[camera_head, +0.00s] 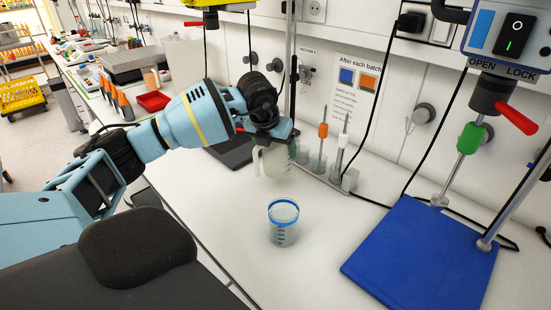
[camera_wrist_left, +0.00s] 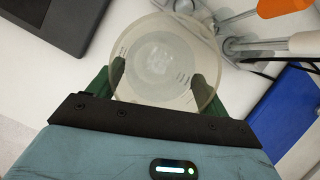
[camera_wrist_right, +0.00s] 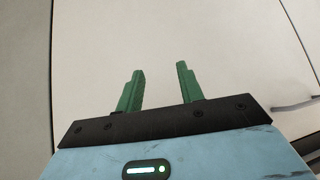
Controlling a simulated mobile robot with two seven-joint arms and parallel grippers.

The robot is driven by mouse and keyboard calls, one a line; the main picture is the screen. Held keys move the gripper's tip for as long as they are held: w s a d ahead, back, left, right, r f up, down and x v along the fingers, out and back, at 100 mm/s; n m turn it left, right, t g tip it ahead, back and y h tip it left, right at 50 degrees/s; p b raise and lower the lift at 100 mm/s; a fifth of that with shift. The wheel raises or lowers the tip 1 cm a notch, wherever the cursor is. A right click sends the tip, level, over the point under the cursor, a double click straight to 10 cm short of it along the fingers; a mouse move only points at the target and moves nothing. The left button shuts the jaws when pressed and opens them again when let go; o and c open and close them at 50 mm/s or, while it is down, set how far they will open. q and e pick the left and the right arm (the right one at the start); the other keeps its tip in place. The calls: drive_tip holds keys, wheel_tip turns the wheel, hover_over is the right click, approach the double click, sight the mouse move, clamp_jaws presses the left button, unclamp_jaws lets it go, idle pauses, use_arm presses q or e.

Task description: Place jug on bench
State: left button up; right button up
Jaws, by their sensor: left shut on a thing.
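The jug (camera_head: 270,163) is translucent and whitish, and looks upright over the back part of the white bench (camera_head: 225,215). My left gripper (camera_head: 283,142) is shut on it. In the left wrist view the jug (camera_wrist_left: 165,55) shows from above as a round rim between the green fingers of the left gripper (camera_wrist_left: 157,80). The arm hides part of the jug, and I cannot tell whether its base touches the bench. My right gripper (camera_wrist_right: 160,70) is open and empty in the right wrist view, facing a plain pale surface.
A clear beaker with a blue rim (camera_head: 283,225) stands on the bench in front of the jug. A stand with orange and white probes (camera_head: 322,150) is close right of it. The bench between beaker and mat is clear.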

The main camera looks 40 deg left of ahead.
sight(275, 158)
use_arm(q)
drive_tip(key=shift+f, duration=1.8)
drive_tip(key=shift+f, duration=0.15)
drive_tip(key=o, duration=1.3)
drive_tip(key=shift+o, duration=0.2)
drive_tip(key=v, duration=1.2)
